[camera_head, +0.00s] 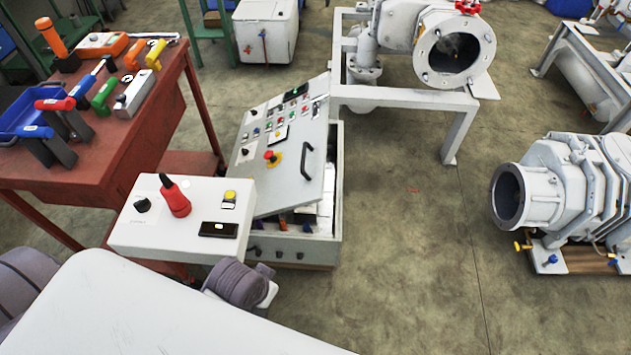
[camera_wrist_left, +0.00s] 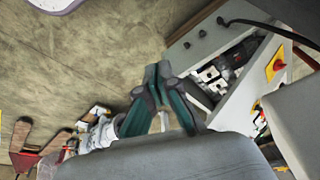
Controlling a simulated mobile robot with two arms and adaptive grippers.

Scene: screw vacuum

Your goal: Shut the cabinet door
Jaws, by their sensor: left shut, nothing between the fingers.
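The grey control cabinet (camera_head: 336,215) stands on the floor near the middle of the head view. Its door (camera_head: 262,175) is open and tilted, with buttons, a red knob on yellow and a black handle (camera_head: 307,162). Parts inside show through the gap below the door. In the left wrist view the open cabinet (camera_wrist_left: 198,48) is at upper right, with wiring and components inside, and the red knob on yellow is at the right. My left gripper (camera_wrist_left: 158,72) is shut and empty, left of the cabinet opening in that view. The right gripper is not in view.
A white control box (camera_head: 150,232) with a red part sits in front of the cabinet at left. A red table (camera_head: 120,150) with tools stands left. A pump on a frame (camera_head: 455,130) is behind and another pump (camera_head: 545,195) at right. Floor right of the cabinet is clear.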

